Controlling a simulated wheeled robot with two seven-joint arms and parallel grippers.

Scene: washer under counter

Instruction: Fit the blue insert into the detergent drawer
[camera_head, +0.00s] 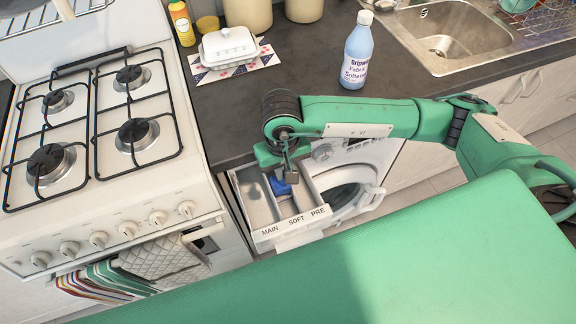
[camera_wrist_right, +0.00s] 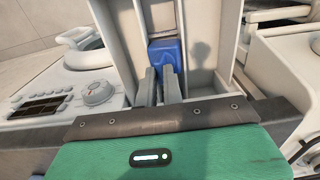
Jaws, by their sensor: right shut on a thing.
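The detergent drawer (camera_head: 264,232) is pulled out of the washer, with compartments labelled MAIN, SOFT and PRE. It also shows in the wrist view (camera_wrist_right: 112,28). My right gripper (camera_head: 284,178) points down over the drawer. The blue insert (camera_head: 281,187) is at its fingertips, at the SOFT compartment. In the wrist view my right gripper (camera_wrist_right: 160,74) is shut on the blue insert (camera_wrist_right: 167,52), which sits between the walls of the middle channel. I cannot tell whether it touches the bottom. My left gripper is not in view.
The washer (camera_head: 352,158) has its round door (camera_head: 368,201) open, right of the drawer. The stove (camera_head: 110,190) stands close on the left. On the dark counter (camera_head: 300,85) above are a fabric softener bottle (camera_head: 356,52) and a white butter dish (camera_head: 228,46).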

